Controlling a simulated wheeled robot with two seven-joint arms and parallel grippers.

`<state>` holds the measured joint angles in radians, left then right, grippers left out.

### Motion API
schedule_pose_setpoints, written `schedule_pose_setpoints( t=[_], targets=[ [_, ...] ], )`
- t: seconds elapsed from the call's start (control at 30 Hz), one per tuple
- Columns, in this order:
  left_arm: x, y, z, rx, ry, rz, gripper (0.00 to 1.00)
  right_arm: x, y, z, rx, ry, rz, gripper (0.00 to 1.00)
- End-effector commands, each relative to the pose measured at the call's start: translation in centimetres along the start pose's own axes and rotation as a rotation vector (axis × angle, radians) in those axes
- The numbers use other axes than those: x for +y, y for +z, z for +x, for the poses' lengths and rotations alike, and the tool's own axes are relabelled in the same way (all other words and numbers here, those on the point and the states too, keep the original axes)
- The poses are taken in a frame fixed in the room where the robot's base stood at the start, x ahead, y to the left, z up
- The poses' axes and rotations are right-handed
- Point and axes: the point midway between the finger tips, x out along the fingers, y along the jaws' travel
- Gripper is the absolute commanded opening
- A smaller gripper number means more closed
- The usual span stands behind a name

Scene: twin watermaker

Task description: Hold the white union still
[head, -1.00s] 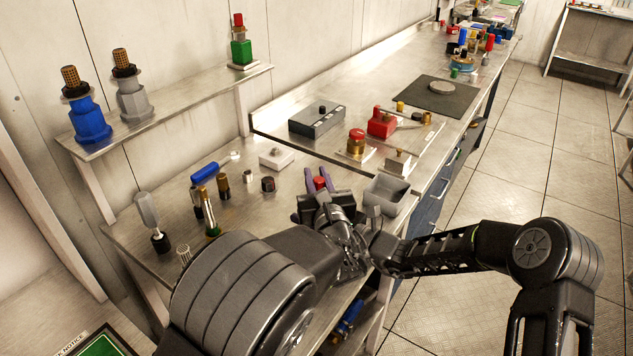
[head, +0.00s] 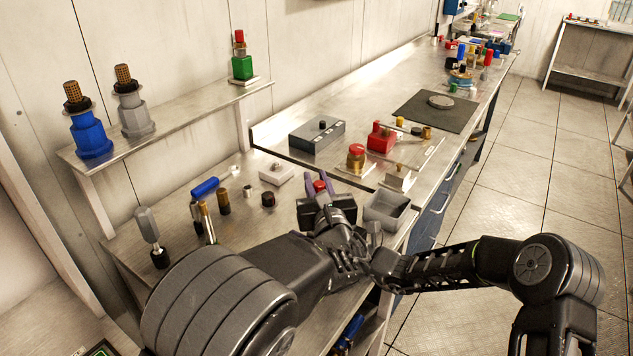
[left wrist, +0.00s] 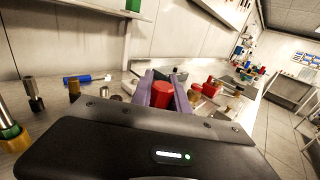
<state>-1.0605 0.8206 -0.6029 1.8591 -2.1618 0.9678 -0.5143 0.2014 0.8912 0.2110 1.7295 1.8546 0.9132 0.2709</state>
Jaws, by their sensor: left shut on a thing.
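My left gripper (head: 320,185) reaches over the near bench, with its two purple fingers on either side of a red-topped piece (head: 319,186). In the left wrist view the red piece (left wrist: 162,93) stands between the fingers (left wrist: 163,90), which are shut on it. Its lower part is hidden by the gripper body. I cannot make out a white union body there. A white block with a grey knob (head: 277,174) lies on the bench to the left of the gripper, apart from it.
A grey open tray (head: 387,210) stands just right of the gripper. A grey box with a knob (head: 317,133) and a red-and-brass valve (head: 356,158) stand farther back. A shelf (head: 190,112) runs along the wall.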

Motion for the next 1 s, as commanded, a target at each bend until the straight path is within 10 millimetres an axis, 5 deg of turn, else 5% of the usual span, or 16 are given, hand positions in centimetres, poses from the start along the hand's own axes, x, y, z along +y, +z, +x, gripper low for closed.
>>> schedule_pose_setpoints(
  t=[0.13, 0.57, 1.0],
  targets=[
    [0.0, 0.0, 0.0, 0.000, 0.000, 0.000, 0.00, 0.0, 0.0, 0.0, 0.000, 0.000, 0.000, 0.65],
    [0.0, 0.0, 0.0, 0.000, 0.000, 0.000, 0.00, -0.1, 0.0, -1.0, 0.001, -0.001, 0.001, 0.65],
    [0.0, 0.0, 0.0, 0.000, 0.000, 0.000, 0.00, -0.1, 0.0, -9.1, 0.001, -0.004, 0.000, 0.65]
  ],
)
